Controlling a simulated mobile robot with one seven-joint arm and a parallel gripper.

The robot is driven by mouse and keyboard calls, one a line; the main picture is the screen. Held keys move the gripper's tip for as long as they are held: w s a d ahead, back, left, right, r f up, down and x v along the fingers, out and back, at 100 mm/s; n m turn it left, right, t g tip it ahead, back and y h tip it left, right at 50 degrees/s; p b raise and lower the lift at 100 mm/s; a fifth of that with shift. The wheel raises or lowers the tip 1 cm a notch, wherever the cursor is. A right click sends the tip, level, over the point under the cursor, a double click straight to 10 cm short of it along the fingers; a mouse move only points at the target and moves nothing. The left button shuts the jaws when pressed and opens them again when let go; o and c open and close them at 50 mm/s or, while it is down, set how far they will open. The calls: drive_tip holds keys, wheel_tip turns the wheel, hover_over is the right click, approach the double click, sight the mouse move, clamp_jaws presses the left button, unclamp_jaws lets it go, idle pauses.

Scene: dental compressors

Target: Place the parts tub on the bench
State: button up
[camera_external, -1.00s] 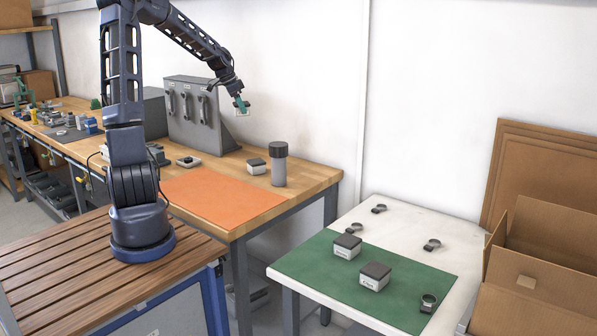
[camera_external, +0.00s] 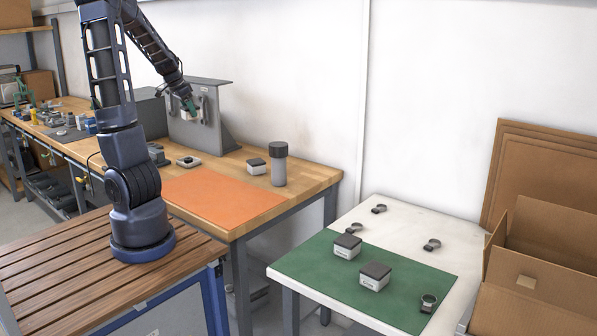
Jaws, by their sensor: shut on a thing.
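My gripper (camera_external: 190,106) is raised in front of the upright grey panel at the back of the wooden bench (camera_external: 310,178). A small patch of teal shows at its tip. I cannot tell which thing is the parts tub. A small pale box with a dark top (camera_external: 256,166) stands on the bench behind the orange mat (camera_external: 222,198). Two similar boxes, one (camera_external: 346,247) behind the other (camera_external: 374,277), stand on the green mat of the white table.
A dark-capped grey cylinder (camera_external: 279,165) stands at the bench's right end. The grey panel (camera_external: 222,125) stands upright nearby. The orange mat is bare. Several dark ring-shaped clamps (camera_external: 432,245) lie on the white table (camera_external: 395,222). An open cardboard box (camera_external: 540,265) is at right.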

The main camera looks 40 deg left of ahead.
drive_tip(key=s+a+f+n+y, duration=0.1)
drive_tip(key=s+a+n, duration=0.1)
drive_tip(key=s+a, duration=0.35)
drive_tip(key=s+a+f+n, duration=0.1)
drive_tip(key=s+a+f, duration=0.1)
drive_tip(key=s, duration=0.7)
drive_tip(key=f, duration=1.9)
drive_tip(key=shift+w+d+f, duration=0.15)
drive_tip(key=shift+d+f, duration=0.1)
drive_tip(key=shift+f, duration=0.1)
drive_tip(key=o, duration=1.1)
drive_tip(key=shift+v, duration=6.1)
drive_tip(key=shift+d, duration=0.1)
